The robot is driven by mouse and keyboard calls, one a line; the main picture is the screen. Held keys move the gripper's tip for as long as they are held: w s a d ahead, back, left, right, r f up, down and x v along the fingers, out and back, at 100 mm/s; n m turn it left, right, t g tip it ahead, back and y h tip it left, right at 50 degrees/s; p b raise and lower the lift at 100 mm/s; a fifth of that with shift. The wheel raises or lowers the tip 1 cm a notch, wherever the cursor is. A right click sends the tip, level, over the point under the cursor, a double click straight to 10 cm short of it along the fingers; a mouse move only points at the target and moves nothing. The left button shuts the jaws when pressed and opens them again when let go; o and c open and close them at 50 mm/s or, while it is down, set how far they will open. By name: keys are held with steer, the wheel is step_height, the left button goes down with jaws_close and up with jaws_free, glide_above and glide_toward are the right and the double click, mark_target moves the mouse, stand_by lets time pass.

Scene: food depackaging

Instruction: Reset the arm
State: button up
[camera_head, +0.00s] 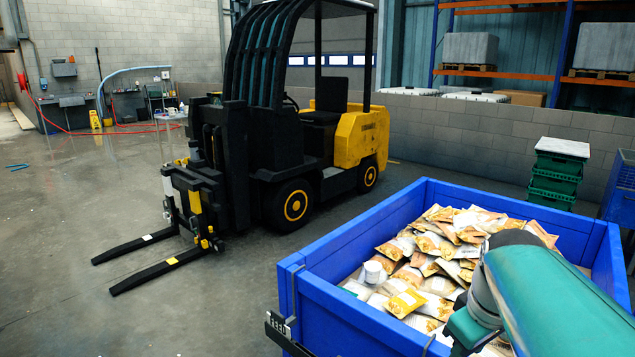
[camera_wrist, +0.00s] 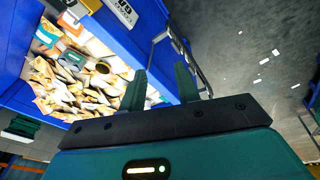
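My arm reaches in from the lower right of the head view, over the near right part of a blue bin (camera_head: 365,318). Its teal end is partly cut off by the bottom edge there. In the wrist view my gripper (camera_wrist: 160,72) has its two teal fingers apart, with nothing between them. The bin's blue wall (camera_wrist: 155,28) shows beyond the fingertips. The bin holds a heap of food packets (camera_head: 425,262), which also shows at the left of the wrist view (camera_wrist: 75,85).
A yellow and black forklift (camera_head: 345,130) stands behind the bin, its forks (camera_head: 150,262) low over the floor to the left. Stacked green crates (camera_head: 556,175) and a blue container (camera_head: 620,188) stand at the right. The grey floor at the left is mostly open.

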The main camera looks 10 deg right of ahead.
steer(key=s+a+f+m+t, duration=0.1)
steer(key=s+a, duration=0.2)
steer(key=a, duration=0.4)
steer(key=s+a+f+m+t, duration=0.1)
steer(key=s+a+m+t, duration=0.1)
steer(key=a, duration=0.4)
steer(key=shift+s+a+m+y, duration=0.3)
steer(key=shift+s+a, duration=0.1)
steer(key=shift+s, duration=0.15)
